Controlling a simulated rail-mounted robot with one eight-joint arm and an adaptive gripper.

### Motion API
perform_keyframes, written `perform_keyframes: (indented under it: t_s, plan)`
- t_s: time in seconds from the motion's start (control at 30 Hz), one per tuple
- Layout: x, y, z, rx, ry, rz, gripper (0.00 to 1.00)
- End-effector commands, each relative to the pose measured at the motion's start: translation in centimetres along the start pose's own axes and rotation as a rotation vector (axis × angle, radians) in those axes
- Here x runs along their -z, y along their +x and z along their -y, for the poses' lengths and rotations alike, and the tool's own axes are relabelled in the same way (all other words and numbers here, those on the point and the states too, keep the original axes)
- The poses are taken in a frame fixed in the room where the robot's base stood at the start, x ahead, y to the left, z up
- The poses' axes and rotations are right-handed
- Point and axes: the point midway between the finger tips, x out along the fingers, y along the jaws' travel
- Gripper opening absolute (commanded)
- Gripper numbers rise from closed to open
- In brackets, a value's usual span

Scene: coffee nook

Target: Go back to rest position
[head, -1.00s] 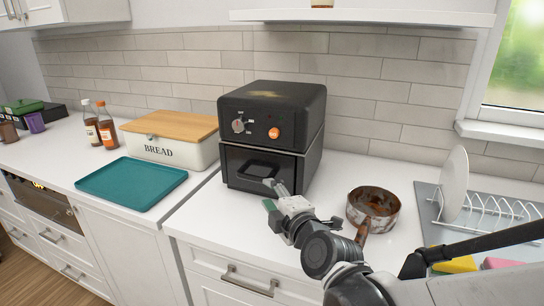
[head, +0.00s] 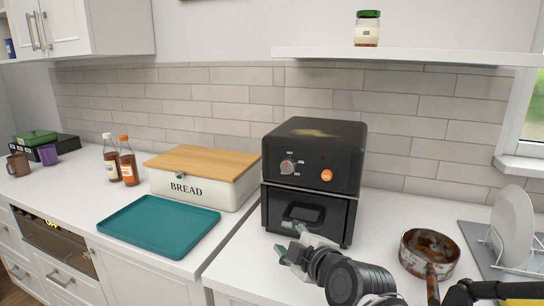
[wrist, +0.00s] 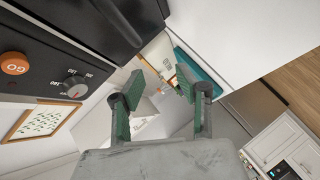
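My gripper (head: 288,254) is low in front of the black air fryer (head: 312,172) in the head view, above the counter's front part. In the wrist view my gripper (wrist: 155,105) has its two green-padded fingers spread apart with nothing between them. The air fryer also shows close by at the upper left of the wrist view (wrist: 60,50), with its orange GO button and dial. Its drawer looks shut in the head view.
A teal tray (head: 160,226) and a bread box (head: 200,185) stand left of the fryer. A rusty pot (head: 428,252) and a dish rack (head: 492,250) with a white plate (head: 512,225) stand to the right. A jar (head: 367,28) sits on the shelf (head: 420,55) above.

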Motion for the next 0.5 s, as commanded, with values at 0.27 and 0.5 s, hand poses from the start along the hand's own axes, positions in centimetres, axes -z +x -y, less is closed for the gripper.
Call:
perform_keyframes:
  t_s: [0.27,0.5]
  plan:
    - [-4.4,-5.6,1.2,0.125,0.425,0.191,0.33]
    - [-8.6,-11.9,3.0,0.144,0.835,0.445,0.33]
